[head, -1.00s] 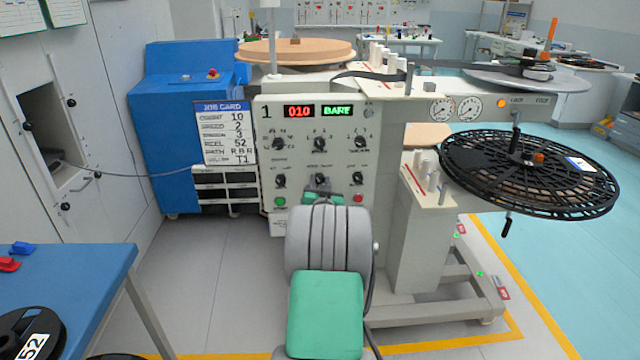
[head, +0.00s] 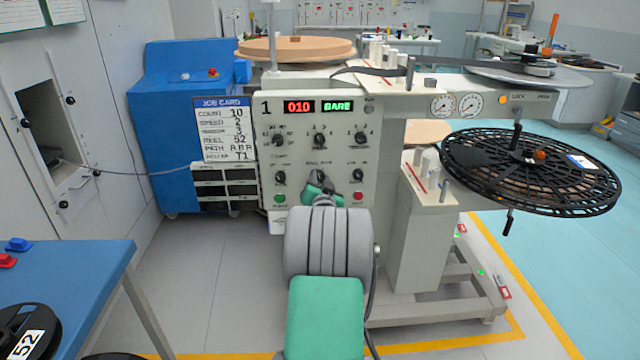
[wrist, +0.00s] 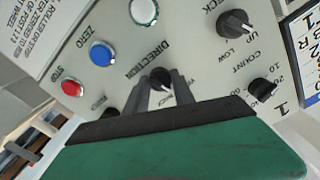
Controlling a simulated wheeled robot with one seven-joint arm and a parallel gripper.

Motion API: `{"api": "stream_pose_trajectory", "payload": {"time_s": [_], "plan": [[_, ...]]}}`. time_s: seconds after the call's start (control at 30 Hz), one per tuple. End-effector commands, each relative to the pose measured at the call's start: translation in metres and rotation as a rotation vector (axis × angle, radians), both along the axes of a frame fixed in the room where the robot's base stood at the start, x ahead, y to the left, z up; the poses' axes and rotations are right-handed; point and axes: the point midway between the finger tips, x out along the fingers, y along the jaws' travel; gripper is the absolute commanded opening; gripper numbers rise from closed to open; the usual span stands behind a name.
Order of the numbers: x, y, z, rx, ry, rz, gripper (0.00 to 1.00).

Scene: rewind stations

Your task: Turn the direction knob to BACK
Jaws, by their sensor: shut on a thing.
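The machine's cream control panel (head: 340,150) faces me. The direction knob (wrist: 160,77) is small and dark, below the printed word DIRECTION, which reads upside down in the wrist view. My gripper (wrist: 161,88) is shut on this knob, one finger on each side of it. In the head view my gripper (head: 321,184) is at the panel's lower middle and covers most of the knob. My gripper looks tilted there. The finger tips and my wrist hide part of the labels around the knob, so I cannot tell which mark it points at.
Other dark knobs (head: 320,141) sit close above and beside it. A red button (head: 358,197), a green button (head: 280,198) and, in the wrist view, a blue button (wrist: 101,54) are near. A black reel (head: 530,170) juts out right. A blue table (head: 75,275) stands left.

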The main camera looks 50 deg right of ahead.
Motion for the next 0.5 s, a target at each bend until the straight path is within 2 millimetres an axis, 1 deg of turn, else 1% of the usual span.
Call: {"api": "stream_pose_trajectory", "payload": {"time_s": [0.03, 0.5], "plan": [[-0.0003, -0.0003, -0.0029, 0.025, -0.031, -0.001, 0.00], [-0.0003, -0.0003, -0.0021, 0.315, -0.360, -0.001, 0.00]]}}
